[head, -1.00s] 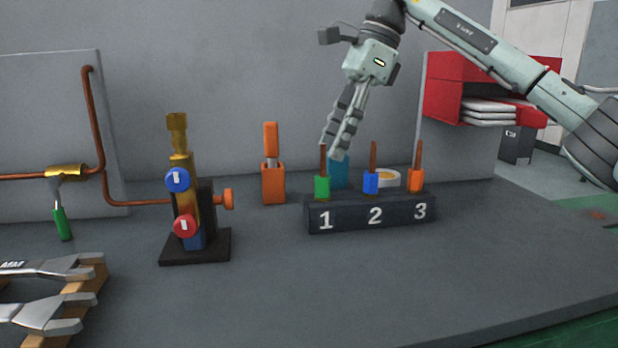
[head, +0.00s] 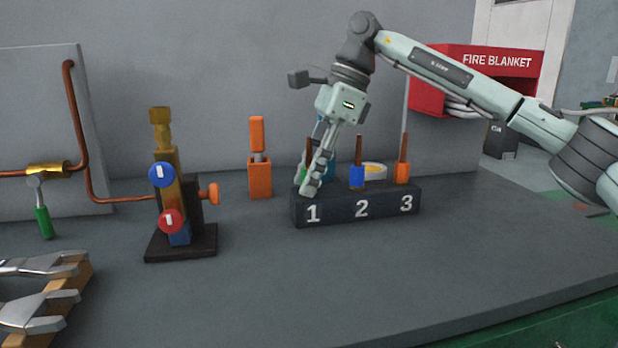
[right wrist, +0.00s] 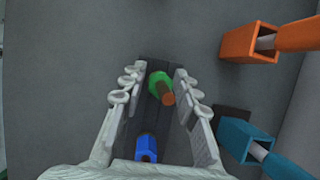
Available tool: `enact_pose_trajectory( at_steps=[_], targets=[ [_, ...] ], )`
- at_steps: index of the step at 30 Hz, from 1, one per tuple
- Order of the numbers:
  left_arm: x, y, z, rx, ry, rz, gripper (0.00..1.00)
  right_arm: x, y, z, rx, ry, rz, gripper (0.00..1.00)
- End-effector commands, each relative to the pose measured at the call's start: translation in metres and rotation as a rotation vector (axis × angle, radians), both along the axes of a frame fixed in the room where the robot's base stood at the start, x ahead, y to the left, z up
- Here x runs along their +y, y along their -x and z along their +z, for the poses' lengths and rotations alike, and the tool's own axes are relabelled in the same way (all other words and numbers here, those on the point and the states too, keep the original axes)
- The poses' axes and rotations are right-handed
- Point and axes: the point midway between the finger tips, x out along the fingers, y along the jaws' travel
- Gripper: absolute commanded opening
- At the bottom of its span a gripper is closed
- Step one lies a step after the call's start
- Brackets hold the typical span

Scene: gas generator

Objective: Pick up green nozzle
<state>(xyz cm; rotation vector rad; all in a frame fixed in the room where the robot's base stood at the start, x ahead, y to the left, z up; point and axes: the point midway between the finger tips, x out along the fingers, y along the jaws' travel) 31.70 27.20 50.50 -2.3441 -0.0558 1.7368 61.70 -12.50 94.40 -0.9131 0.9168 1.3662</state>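The green nozzle (right wrist: 159,84), with a copper-brown tip, stands in slot 1 of the dark numbered block (head: 333,210). In the right wrist view it is between the two open fingers of my right gripper (right wrist: 153,88), with gaps on both sides. In the head view my right gripper (head: 313,180) reaches down at slot 1 and hides most of the green nozzle (head: 301,173). The blue nozzle (head: 357,175) stands in slot 2 and the orange nozzle (head: 402,171) in slot 3. My left gripper does not show.
An orange holder (head: 260,180) and a teal one (right wrist: 240,140) stand behind the block. A valve stand (head: 180,240) with blue and red gauges is to the left. Pliers-like tools (head: 40,305) lie at the front left. The bench right of the block is clear.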

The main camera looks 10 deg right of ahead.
Motion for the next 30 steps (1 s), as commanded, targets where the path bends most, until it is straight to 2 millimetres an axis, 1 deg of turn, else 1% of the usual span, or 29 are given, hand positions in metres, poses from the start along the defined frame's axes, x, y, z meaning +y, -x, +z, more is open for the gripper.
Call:
enact_pose_trajectory(
  at_steps=[1, 6, 14, 17, 20, 24, 26, 30],
  targets=[
    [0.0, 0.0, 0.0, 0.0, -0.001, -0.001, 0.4, 0.0, 0.0, 0.0, 0.0, 0.0, 0.0, 0.21],
    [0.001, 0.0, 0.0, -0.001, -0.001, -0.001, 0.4, 0.0, 0.0, 0.0, 0.0, 0.0, 0.0, 0.0],
    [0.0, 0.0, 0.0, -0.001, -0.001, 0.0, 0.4, 0.0, 0.0, 0.001, -0.001, 0.0, 0.0, 0.0],
    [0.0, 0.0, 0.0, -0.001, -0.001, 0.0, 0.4, 0.0, 0.0, 0.005, -0.001, -0.001, 0.001, 0.0],
    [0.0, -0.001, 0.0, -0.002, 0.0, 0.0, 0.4, 0.001, -0.001, 0.016, -0.004, -0.002, 0.001, 0.0],
    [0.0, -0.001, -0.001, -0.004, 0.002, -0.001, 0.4, 0.001, -0.001, 0.045, -0.004, -0.002, 0.001, 0.0],
    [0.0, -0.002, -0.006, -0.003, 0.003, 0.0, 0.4, 0.015, 0.006, 0.05, -0.004, -0.001, 0.007, 0.0],
    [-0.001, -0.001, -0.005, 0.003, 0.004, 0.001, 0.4, 0.042, 0.022, 0.069, -0.003, 0.0, 0.006, 0.0]
  ],
)
